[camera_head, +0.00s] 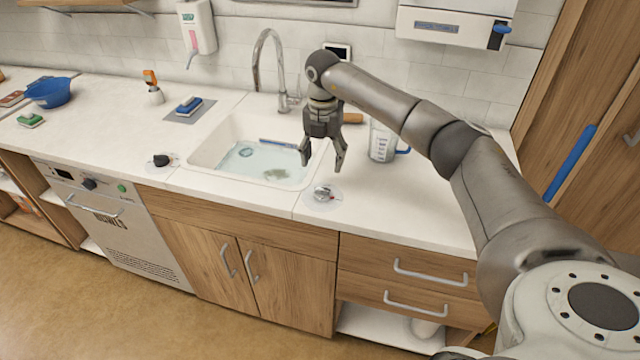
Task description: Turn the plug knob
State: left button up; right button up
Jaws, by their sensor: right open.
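A round silver knob (322,193) sits on a pale disc on the countertop, just right of the sink's front corner. A black knob (161,160) sits on a similar disc left of the sink. No label shows which is the plug knob. My right gripper (322,166) points down with its fingers spread, empty. In the picture it is just above the silver knob, apart from it. The sink (205,150) holds water, with a blue-handled item and something greenish in it. My left gripper is not in view.
A measuring jug (382,141) stands right of my gripper, partly behind my arm. The tap (270,65) rises behind the sink. A sponge on a grey mat (180,114), a spray bottle (153,92) and a blue bowl (50,94) stand left. The counter's front right is clear.

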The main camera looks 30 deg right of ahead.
aim_at(322, 188)
notch_tip(322, 188, down, 9)
jog(key=shift+r+p, duration=0.1)
jog(key=shift+p, duration=0.95)
jog(key=shift+f, duration=0.7)
jog(key=c, duration=1)
